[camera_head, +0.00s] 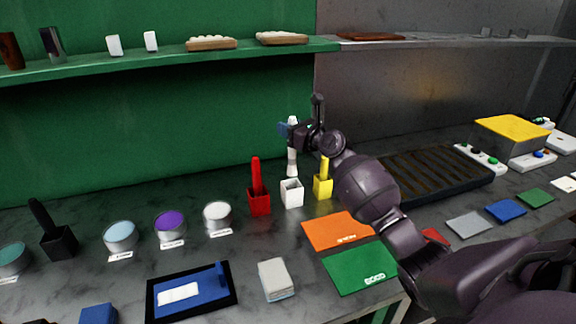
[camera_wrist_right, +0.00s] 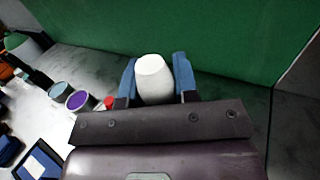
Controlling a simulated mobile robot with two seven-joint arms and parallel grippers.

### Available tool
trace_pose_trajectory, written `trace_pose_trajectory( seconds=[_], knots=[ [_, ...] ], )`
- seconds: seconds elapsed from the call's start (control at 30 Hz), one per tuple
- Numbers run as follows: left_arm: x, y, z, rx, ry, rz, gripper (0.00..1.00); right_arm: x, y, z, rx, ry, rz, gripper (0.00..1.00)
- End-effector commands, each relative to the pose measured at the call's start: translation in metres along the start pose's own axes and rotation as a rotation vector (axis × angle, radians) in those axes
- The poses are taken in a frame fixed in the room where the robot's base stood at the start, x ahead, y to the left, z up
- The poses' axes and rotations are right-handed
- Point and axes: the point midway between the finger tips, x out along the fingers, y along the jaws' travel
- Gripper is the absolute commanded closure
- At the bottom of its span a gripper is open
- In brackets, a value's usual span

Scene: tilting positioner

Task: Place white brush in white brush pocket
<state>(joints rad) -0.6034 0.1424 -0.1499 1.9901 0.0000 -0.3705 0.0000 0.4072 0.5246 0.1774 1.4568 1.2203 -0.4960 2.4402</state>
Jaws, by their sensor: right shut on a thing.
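The white brush (camera_head: 292,160) is upright in my right gripper (camera_head: 291,130), which is shut on its upper part. The brush's white top (camera_wrist_right: 153,78) shows between the blue fingertips in the right wrist view. The white brush pocket (camera_head: 292,193) is a small white box on the table, between the red and yellow pockets. The brush's lower end is just above the pocket in the head view; I cannot tell whether it touches the rim or is apart from it. My left gripper is not in view.
A red brush stands in a red pocket (camera_head: 259,200) to the left, and a yellow brush in a yellow pocket (camera_head: 323,187) to the right. A black brush in its pocket (camera_head: 58,241) and several paint cups stand farther left. A green shelf (camera_head: 170,58) runs above.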

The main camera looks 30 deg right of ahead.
Motion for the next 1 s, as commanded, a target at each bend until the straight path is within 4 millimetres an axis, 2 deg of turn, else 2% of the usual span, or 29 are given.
trace_pose_trajectory(
  seconds=[0.03,0.1,0.2,0.43,0.7,0.83,1.0],
  knots=[
    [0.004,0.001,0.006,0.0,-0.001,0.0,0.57,0.0,0.0,-0.017,0.002,0.004,-0.001,0.96],
    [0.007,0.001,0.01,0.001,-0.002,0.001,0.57,0.0,0.0,-0.029,0.001,0.004,-0.001,0.96],
    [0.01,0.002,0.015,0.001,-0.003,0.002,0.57,0.0,0.0,-0.042,0.001,0.002,-0.001,0.96],
    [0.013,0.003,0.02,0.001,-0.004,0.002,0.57,0.0,0.0,-0.056,0.001,0.001,0.0,0.96],
    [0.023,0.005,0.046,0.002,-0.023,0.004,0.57,0.0,0.0,-0.1,0.002,0.004,0.0,0.96],
    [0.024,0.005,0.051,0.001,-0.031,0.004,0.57,0.0,0.0,-0.106,0.001,0.002,0.0,0.96],
    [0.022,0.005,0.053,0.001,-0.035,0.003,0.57,0.0,0.0,-0.104,-0.001,-0.001,0.0,0.96]
  ],
)
